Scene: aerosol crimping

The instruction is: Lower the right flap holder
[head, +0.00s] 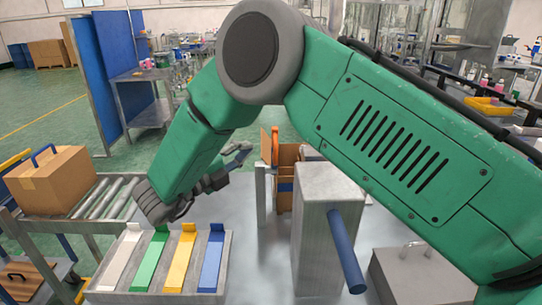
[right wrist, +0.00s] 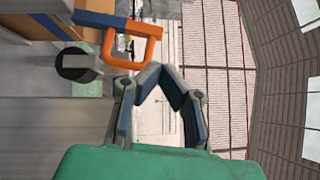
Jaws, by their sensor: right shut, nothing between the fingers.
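An orange handle (head: 275,146) stands upright by a brown open box (head: 284,196) behind the metal column, in the head view. In the right wrist view an orange loop handle (right wrist: 137,62) on a blue bar (right wrist: 98,18) shows at upper left; I take it for a flap holder, but which one I cannot tell. My right gripper (head: 240,152) is left of the box and apart from the handle. Its fingers are shut and empty, and its tips meet in the right wrist view (right wrist: 160,72). My left gripper is in no view. The column hides part of the box.
A metal column (head: 322,220) with a blue rod (head: 346,250) stands in front of the box. A grey tray (head: 139,281) with coloured strips is at front left. A grey lidded box (head: 420,278) is at right.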

